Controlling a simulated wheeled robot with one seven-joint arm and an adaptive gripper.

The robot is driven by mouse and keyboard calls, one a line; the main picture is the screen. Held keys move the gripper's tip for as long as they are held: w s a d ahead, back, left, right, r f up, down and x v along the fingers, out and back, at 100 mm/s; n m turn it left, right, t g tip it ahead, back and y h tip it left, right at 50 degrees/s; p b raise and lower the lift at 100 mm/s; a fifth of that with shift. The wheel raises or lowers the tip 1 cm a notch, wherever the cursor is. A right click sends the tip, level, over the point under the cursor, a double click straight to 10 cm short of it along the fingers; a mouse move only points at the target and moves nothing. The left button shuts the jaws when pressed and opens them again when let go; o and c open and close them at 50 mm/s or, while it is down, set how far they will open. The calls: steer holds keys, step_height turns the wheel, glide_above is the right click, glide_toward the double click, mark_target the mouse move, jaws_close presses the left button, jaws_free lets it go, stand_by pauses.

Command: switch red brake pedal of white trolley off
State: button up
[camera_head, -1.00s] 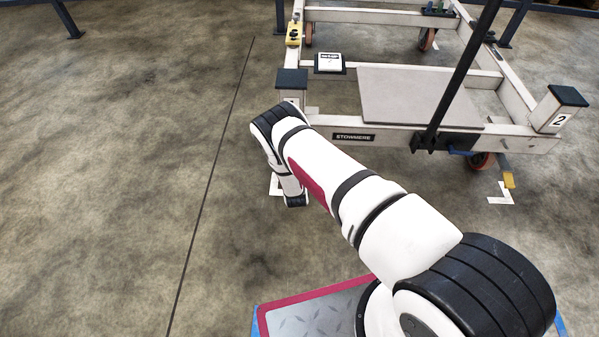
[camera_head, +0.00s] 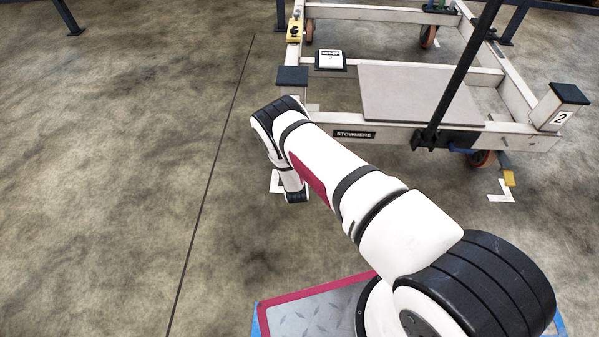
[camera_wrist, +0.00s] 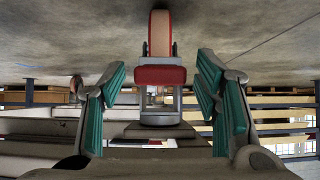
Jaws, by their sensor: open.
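The white trolley (camera_head: 395,139) stands ahead, its front left corner partly behind my arm in the head view. The red brake pedal (camera_wrist: 160,75) shows in the wrist view, in front of an orange caster wheel (camera_wrist: 160,33). In the head view my arm hides it. My gripper (camera_wrist: 161,69) is open, with a teal-padded finger on each side of the pedal in the picture. I see no clear contact, and the depth between fingertips and pedal is hard to judge. The wrist picture appears upside down, with floor at the top.
A yellow pedal (camera_head: 509,179) sits by the trolley's front right wheel (camera_head: 481,158). A black handle bar (camera_head: 462,75) slopes up from the trolley's front. White corner marks (camera_head: 500,196) lie on the floor. The floor to the left is clear.

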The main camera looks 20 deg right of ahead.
steer(key=v, duration=1.1)
steer(key=shift+s+a+r, duration=0.15)
steer(key=shift+s+r, duration=0.05)
steer(key=shift+s, duration=0.1)
